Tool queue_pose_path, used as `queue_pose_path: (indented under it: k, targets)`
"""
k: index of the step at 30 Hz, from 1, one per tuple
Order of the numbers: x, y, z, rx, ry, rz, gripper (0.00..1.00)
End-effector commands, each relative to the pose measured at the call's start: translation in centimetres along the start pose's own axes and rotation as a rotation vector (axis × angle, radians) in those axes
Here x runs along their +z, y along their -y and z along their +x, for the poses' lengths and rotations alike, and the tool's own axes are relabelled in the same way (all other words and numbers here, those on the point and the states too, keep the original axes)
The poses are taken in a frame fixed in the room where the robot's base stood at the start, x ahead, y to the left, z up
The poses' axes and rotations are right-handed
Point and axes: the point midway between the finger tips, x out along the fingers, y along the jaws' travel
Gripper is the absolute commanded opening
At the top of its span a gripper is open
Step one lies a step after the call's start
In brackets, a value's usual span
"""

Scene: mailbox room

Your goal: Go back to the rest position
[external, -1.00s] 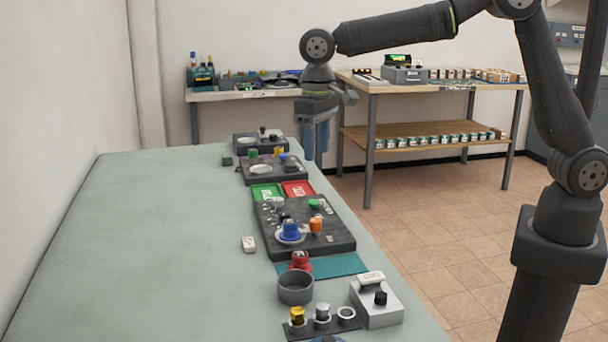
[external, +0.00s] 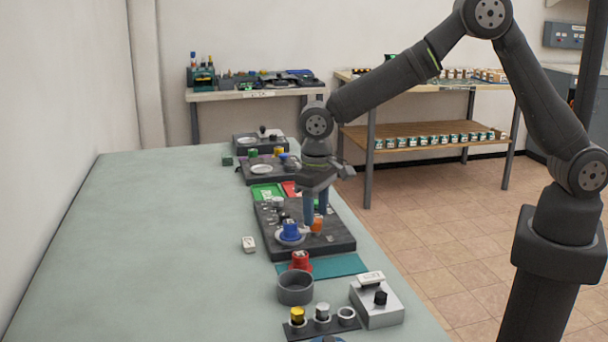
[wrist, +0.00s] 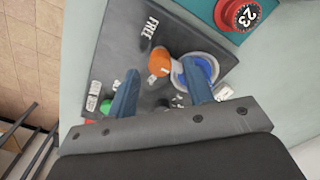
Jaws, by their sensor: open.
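My gripper (external: 316,212) is open, with its two blue fingers pointing down over the dark board (external: 335,243) on the table. An orange piece (external: 317,226) is just below the fingertips in the external view. It also shows between the fingers in the wrist view (wrist: 159,63). I cannot tell whether a finger touches it. A blue piece (external: 291,228) stands on a round pale base to the left of the fingers. In the wrist view, the blue ring (wrist: 208,66) is partly hidden behind the right finger, and a green piece (wrist: 90,121) is partly hidden by the gripper.
A red numbered piece (external: 300,261) stands on a teal mat (external: 345,265). A grey bowl (external: 295,289) and a grey box (external: 377,303) are in front. Green (external: 267,192) and red trays lie behind the board. The table's left side (external: 150,240) is clear.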

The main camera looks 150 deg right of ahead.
Motion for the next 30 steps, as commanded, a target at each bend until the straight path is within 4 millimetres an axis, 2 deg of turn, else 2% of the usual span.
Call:
queue_pose_path:
  k: [6, 19, 23, 30]
  targets:
    - [0.0, 0.0, 1.8, 0.001, 0.001, 0.000, 0.47]
    - [0.0, 0.0, 1.8, 0.000, 0.000, -0.001, 0.47]
    - [-0.1, 0.0, 0.8, -0.002, -0.003, 0.000, 0.47]
    - [-0.1, 0.0, -3.4, -0.002, -0.004, 0.000, 0.47]
